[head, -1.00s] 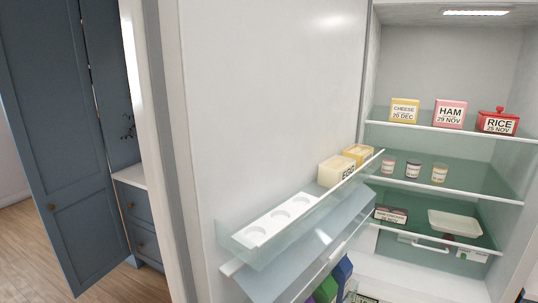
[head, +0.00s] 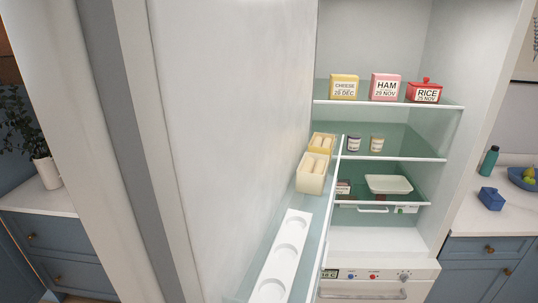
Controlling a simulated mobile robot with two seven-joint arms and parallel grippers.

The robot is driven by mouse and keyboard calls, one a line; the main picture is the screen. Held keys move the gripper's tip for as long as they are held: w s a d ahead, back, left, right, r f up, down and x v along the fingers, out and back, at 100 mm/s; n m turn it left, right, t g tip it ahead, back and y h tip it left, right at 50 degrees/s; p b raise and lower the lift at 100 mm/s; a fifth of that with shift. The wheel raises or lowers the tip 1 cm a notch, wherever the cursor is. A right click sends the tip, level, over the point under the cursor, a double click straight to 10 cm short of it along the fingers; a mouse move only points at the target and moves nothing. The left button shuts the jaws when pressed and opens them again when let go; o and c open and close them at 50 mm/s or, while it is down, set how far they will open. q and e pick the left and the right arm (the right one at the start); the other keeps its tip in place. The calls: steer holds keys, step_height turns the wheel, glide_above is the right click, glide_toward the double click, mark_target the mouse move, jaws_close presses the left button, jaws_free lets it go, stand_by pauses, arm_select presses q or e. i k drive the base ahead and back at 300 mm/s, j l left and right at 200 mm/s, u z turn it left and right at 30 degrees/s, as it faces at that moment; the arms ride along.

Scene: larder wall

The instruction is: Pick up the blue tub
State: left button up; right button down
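A small blue tub (head: 491,199) stands on the pale worktop to the right of the open fridge, near the right edge of the head view. It looks low and box-like, with a raised part on top. Neither of my grippers is in view, so nothing shows of their state or their distance from the tub.
A teal bottle (head: 488,161) stands behind the tub, and a blue bowl of green fruit (head: 525,178) is to its right. The open fridge door (head: 230,120) fills the middle left. Fridge shelves hold a yellow cheese box (head: 344,87), a pink ham box (head: 386,87) and a red rice box (head: 424,92).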

mark_target(491, 204)
steer(key=i+j+z, duration=0.1)
steer(key=j+z, duration=0.3)
steer(key=j, duration=0.25)
steer(key=j+z, duration=0.35)
steer(key=j, duration=0.3)
steer(key=j+z, duration=0.4)
steer(key=j, duration=0.3)
steer(key=l, duration=0.7)
steer(key=k+l, duration=0.15)
steer(key=l, duration=1.2)
steer(key=i+l, duration=1.3)
steer(key=l, duration=0.15)
